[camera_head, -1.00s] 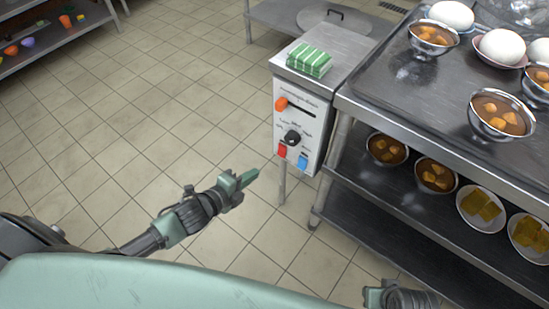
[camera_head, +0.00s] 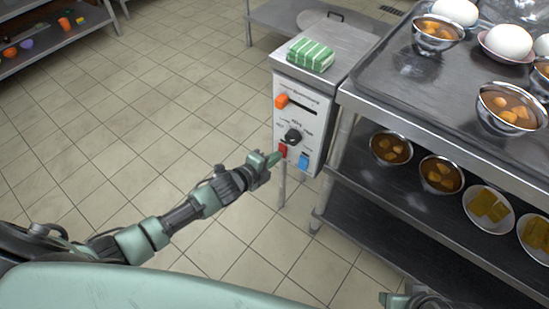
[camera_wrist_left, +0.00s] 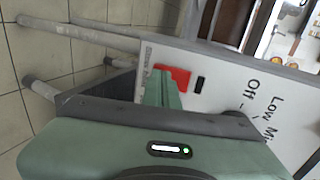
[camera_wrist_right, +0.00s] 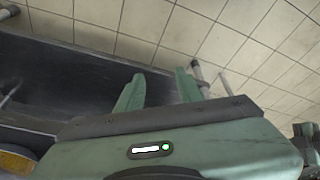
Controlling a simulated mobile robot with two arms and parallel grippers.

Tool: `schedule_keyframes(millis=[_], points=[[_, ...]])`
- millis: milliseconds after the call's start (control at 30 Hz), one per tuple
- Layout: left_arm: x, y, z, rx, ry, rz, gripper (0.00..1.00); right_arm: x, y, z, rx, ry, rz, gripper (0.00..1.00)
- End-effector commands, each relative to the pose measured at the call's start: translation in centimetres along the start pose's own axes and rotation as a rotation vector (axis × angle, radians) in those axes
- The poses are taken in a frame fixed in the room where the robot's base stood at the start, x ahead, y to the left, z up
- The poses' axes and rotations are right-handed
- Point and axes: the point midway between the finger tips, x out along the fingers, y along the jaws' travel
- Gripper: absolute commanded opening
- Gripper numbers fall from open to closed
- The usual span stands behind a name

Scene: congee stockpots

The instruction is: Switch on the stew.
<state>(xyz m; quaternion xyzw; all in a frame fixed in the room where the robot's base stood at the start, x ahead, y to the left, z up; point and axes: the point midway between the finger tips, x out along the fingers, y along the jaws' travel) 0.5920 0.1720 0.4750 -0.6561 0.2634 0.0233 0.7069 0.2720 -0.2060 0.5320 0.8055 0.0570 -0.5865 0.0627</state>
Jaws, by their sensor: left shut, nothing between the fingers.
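A white control panel (camera_head: 290,120) on the front of a metal stand carries an orange slider handle (camera_head: 282,101), a black knob (camera_head: 293,136), a red switch (camera_head: 282,151) and a blue switch (camera_head: 303,161). My left gripper (camera_head: 277,159) is shut and empty, its fingertips at the red switch. In the left wrist view the fingertips (camera_wrist_left: 160,88) overlap the lower left of the red switch (camera_wrist_left: 177,77); I cannot tell whether they touch it. "Off" and "Low" markings show beside it. My right gripper (camera_wrist_right: 158,92) is open and empty, low at the right.
A green-striped stack (camera_head: 311,55) lies on the stand. To the right, a metal table (camera_head: 405,85) holds bowls of stew (camera_head: 437,32) and white round items; its lower shelf (camera_head: 370,170) holds more bowls. The tiled floor (camera_head: 120,130) at left is clear.

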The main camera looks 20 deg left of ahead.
Motion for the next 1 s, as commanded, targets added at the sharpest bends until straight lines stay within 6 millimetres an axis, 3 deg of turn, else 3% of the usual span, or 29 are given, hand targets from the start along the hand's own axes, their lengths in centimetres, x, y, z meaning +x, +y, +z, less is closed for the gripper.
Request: schedule_keyframes(millis=[533, 1000], points=[[0.2, -0.3, 0.0, -0.001, 0.000, -0.002, 0.00, -0.1, 0.0, -0.2, -0.001, 0.004, 0.000, 0.36], [-0.1, -1.4, 0.0, 0.000, 0.000, -0.008, 0.00, 2.5, 0.0, -0.5, -0.003, -0.004, 0.000, 0.36]])
